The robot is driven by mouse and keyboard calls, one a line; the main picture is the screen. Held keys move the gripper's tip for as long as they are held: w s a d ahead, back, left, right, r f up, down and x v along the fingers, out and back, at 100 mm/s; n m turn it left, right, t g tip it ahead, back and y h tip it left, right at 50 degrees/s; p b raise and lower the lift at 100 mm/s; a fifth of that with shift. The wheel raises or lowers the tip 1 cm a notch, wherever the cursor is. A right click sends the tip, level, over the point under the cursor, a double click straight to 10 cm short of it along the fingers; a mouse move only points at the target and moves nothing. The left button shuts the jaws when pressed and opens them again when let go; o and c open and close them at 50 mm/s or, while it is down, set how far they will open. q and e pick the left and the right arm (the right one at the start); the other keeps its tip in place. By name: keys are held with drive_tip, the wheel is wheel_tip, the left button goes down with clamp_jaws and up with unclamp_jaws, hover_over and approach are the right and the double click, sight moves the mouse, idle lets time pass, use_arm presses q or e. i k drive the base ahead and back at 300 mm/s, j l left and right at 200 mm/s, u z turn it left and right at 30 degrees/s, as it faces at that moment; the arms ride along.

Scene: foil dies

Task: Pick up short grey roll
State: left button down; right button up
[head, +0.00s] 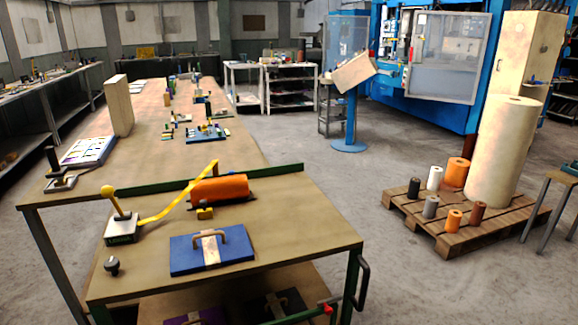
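A short grey roll (430,207) stands upright on the wooden pallet (447,242) at the right, near its front left edge. A dark, nearly black roll (413,189) stands just behind it to the left. A small orange roll (453,221) stands to its right. Neither of my grippers shows in the head view, so their state is hidden.
The pallet also holds a white roll (434,178), a larger orange roll (456,172), a brown roll (478,212) and a tall cream roll (503,150). A cart (140,283) with a blue plate (185,256) stands front left. Floor between cart and pallet is clear.

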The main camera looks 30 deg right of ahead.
sight(432, 204)
drive_tip(key=z, duration=2.05)
